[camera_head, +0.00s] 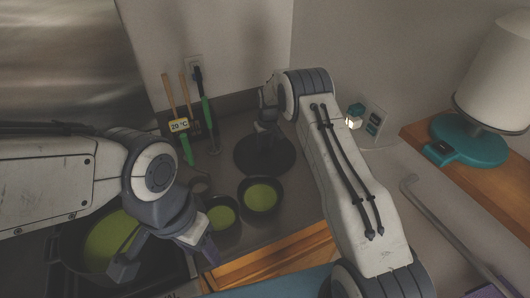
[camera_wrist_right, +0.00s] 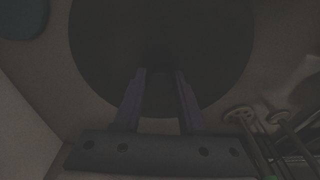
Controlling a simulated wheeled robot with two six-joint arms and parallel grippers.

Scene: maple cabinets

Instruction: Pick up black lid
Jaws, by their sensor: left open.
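The black lid (camera_head: 262,160) is a dark round disc on the grey counter near the back corner. It fills the upper middle of the right wrist view (camera_wrist_right: 105,40). My right gripper (camera_head: 266,128) is directly over the lid. In the right wrist view its two fingers (camera_wrist_right: 160,73) stand apart in front of the lid, with a dark shape, perhaps the knob, between them. The dim picture does not show whether they grip it. My left gripper (camera_head: 166,258) is open and empty, between the large pot and the small pots.
A large pot (camera_head: 66,250) with green contents stands at lower left. Two small dark pots with green contents, one (camera_head: 261,214) further right, stand in front of the lid. Utensils (camera_head: 208,112) stand at the back wall.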

